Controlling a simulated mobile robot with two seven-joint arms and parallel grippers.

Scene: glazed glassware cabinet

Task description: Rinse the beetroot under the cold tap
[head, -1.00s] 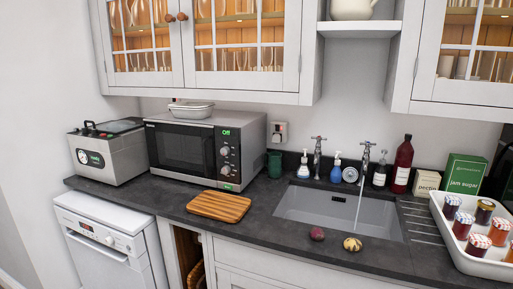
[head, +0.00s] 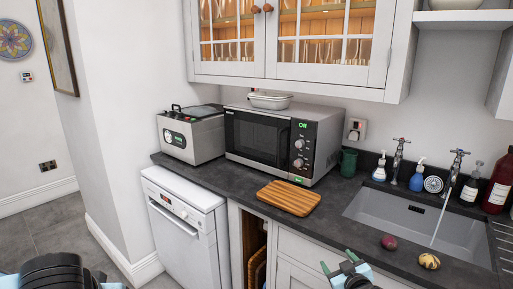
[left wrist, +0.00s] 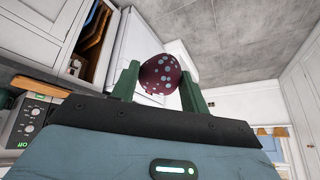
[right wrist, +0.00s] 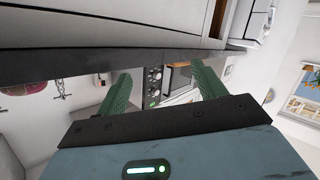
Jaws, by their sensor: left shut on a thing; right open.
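My left gripper (left wrist: 160,80) is shut on a round, dark purple thing with pale grey-blue spots, which looks like the beetroot (left wrist: 158,72). It hangs between the fingers, clear of any surface. In the head view only part of my left arm shows at bottom left. My right gripper (head: 338,262) is open and empty in front of the counter edge; it also shows in the right wrist view (right wrist: 165,82). Two taps stand behind the sink (head: 372,214): a left tap (head: 399,150) and a right tap (head: 456,168). A stream of water (head: 441,222) falls from the right one.
A reddish round vegetable (head: 389,243) and a yellowish, patchy one (head: 429,261) lie on the counter's front edge before the sink. A wooden board (head: 289,198) lies left of the sink. Soap bottles (head: 417,175) stand behind it. The microwave (head: 275,142) stands further left.

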